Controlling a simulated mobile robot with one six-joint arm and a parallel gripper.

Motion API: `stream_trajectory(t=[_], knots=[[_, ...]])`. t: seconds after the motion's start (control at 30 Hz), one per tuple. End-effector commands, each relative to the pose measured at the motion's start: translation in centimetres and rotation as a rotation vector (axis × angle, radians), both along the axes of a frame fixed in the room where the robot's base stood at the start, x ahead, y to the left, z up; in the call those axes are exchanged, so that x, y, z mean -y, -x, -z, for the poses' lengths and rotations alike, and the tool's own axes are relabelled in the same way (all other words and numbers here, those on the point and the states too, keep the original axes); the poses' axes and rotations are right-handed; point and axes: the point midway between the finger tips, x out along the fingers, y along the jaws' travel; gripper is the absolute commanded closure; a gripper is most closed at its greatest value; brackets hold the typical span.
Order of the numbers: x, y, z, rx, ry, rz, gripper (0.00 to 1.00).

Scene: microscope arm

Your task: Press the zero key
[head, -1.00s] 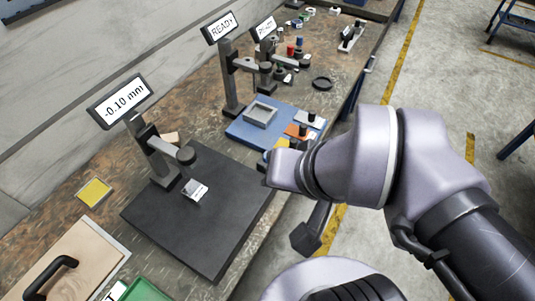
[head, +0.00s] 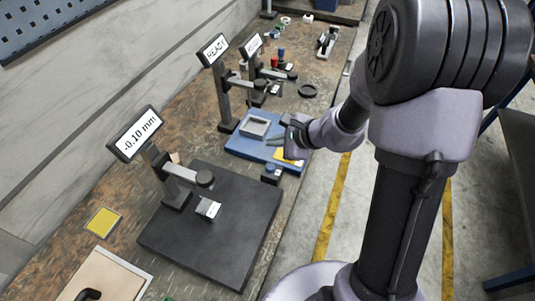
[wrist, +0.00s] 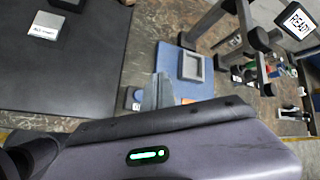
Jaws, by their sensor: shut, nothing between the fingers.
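A display (head: 136,133) reading -0.10 mm stands on a stand above a black plate (head: 205,243). A dark probe head (head: 205,179) hangs over a small white-labelled block (head: 208,207) on that plate. A small dark-blue box (head: 271,174) with a pale label sits by the plate's right edge; it also shows in the wrist view (wrist: 133,98). I cannot read its label, so I cannot tell if it is the zero key. My gripper (head: 286,149) is above the blue board, beyond the box and apart from it. Its shut fingers (wrist: 158,92) show in the wrist view.
The blue board (head: 240,148) carries a grey square frame (head: 256,127) and a yellow patch. Two more stands with READY displays (head: 213,50) rise behind it. A yellow pad (head: 103,222) lies left of the black plate. The plate's front is clear.

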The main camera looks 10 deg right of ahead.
Motion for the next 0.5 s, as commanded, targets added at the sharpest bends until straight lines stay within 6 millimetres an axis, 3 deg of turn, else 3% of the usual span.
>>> stream_trajectory(t=[0.3,0.5], knots=[[-0.1,0.0,0.1,0.001,0.000,-0.001,1.00],[-0.1,0.0,1.5,0.001,-0.002,-0.001,1.00]])
